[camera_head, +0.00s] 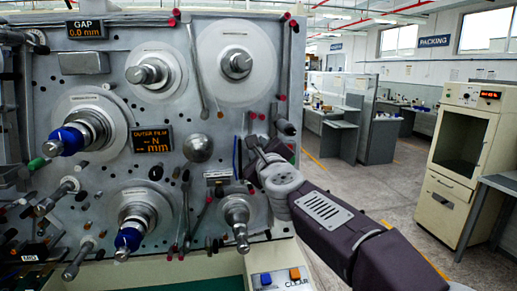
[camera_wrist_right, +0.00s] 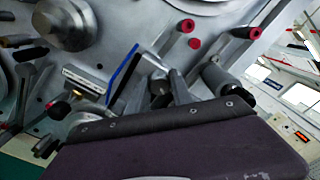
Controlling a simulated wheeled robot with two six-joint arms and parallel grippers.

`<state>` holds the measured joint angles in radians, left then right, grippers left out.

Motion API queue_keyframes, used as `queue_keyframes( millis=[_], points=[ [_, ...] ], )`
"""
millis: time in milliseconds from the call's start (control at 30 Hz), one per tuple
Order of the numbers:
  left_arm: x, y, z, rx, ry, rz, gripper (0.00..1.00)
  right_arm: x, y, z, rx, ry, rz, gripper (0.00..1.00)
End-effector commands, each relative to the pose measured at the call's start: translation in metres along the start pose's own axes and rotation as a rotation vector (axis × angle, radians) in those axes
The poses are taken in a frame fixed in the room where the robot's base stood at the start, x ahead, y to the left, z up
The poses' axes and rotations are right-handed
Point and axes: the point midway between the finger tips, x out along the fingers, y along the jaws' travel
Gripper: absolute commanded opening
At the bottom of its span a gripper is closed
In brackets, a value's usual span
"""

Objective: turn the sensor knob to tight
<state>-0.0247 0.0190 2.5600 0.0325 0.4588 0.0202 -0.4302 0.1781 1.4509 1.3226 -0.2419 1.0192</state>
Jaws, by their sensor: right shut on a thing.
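My right gripper (camera_head: 258,156) reaches the machine's panel from the lower right in the head view. Its fingers are shut on a small dark part at the panel, which looks like the sensor knob (camera_wrist_right: 158,88). The gripper hides most of the knob in the head view, and its pointing cannot be read. In the right wrist view the fingers (camera_wrist_right: 172,90) stand close around it, above my dark wrist housing. A small labelled plate (camera_head: 217,176) is left of the gripper; its text is too small to read. My left gripper is not in view.
Several spindles stick out of the panel, among them the upper right one (camera_head: 237,64) and the lower one (camera_head: 238,222). Red-tipped pins (camera_wrist_right: 190,26) and a grey roller (camera_wrist_right: 222,82) are close to the gripper. The GAP display (camera_head: 86,30) reads 0.0 mm. Open floor lies right.

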Motion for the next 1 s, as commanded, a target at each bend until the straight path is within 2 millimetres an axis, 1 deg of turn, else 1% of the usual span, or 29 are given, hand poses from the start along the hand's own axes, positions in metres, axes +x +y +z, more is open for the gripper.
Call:
queue_keyframes(
  millis=[33, 67, 100, 133, 167, 433, 567, 667, 800, 900, 1000],
  points=[
    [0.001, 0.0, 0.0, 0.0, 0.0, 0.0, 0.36, 0.001, 0.006, -0.004, 0.001, 0.007, 0.01, 0.0],
    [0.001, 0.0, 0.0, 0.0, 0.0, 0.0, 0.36, 0.001, 0.006, -0.004, 0.001, 0.007, 0.01, 0.0],
    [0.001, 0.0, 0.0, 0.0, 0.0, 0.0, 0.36, 0.001, 0.006, -0.004, 0.0, 0.007, 0.01, 0.38],
    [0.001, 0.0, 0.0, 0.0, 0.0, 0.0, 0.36, 0.001, 0.006, -0.004, 0.0, 0.007, 0.01, 0.46],
    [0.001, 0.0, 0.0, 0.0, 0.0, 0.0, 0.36, 0.001, 0.005, -0.004, 0.0, 0.006, 0.01, 0.48],
    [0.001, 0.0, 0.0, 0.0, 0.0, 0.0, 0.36, 0.0, 0.003, -0.002, 0.0, 0.003, 0.004, 0.48],
    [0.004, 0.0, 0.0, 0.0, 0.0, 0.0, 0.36, -0.009, 0.003, -0.002, 0.0, 0.001, 0.003, 0.48],
    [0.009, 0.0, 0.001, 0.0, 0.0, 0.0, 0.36, -0.027, 0.003, -0.002, 0.001, 0.0, 0.003, 0.48],
    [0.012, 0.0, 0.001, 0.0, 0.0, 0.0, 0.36, -0.057, 0.002, -0.002, 0.0, 0.0, 0.004, 0.48],
    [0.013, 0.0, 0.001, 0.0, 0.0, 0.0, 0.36, -0.074, 0.003, -0.002, 0.001, 0.001, 0.005, 0.48],
    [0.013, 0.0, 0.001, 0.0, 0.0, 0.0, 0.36, -0.085, 0.002, -0.002, 0.0, 0.002, 0.005, 0.48]
  ],
)
